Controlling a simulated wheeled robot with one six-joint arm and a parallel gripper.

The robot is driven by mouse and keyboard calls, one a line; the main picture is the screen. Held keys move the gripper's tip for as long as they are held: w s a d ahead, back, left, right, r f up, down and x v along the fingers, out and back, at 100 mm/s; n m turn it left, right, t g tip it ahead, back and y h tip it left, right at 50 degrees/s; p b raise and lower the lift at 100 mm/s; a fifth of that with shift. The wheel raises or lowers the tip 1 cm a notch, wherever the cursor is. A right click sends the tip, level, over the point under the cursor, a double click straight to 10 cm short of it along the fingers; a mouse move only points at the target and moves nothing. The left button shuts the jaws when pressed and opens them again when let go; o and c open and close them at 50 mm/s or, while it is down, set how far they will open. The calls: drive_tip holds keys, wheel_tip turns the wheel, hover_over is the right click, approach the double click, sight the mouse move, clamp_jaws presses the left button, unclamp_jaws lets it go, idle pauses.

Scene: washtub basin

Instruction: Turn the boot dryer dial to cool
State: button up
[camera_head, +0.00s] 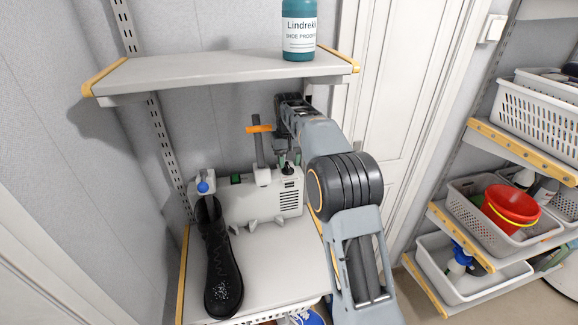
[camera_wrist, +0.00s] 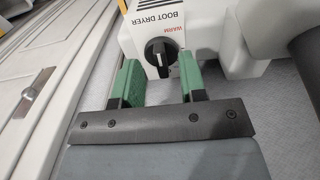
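The boot dryer (camera_head: 240,204) is a white box on the shelf, with a vented end and small pegs along its front. In the wrist view its white housing (camera_wrist: 205,30) carries the words BOOT DRYER and a red WARM. The black dial (camera_wrist: 160,52) has a pale pointer mark and sits beside the WARM print; no cool mark is readable. My gripper (camera_wrist: 158,76) is open, its two green fingers on either side of the dial, close to it; contact cannot be told. In the head view my arm reaches to the dryer's right end and partly hides it.
An upright tube with an orange handle (camera_head: 259,129) rises near my wrist. An upper shelf (camera_head: 200,72) with a teal bottle (camera_head: 299,30) overhangs. Baskets (camera_head: 470,270) fill shelves at right.

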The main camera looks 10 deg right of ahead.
drive_tip(key=shift+f, duration=1.1)
drive_tip(key=shift+c, duration=0.2)
clamp_jaws()
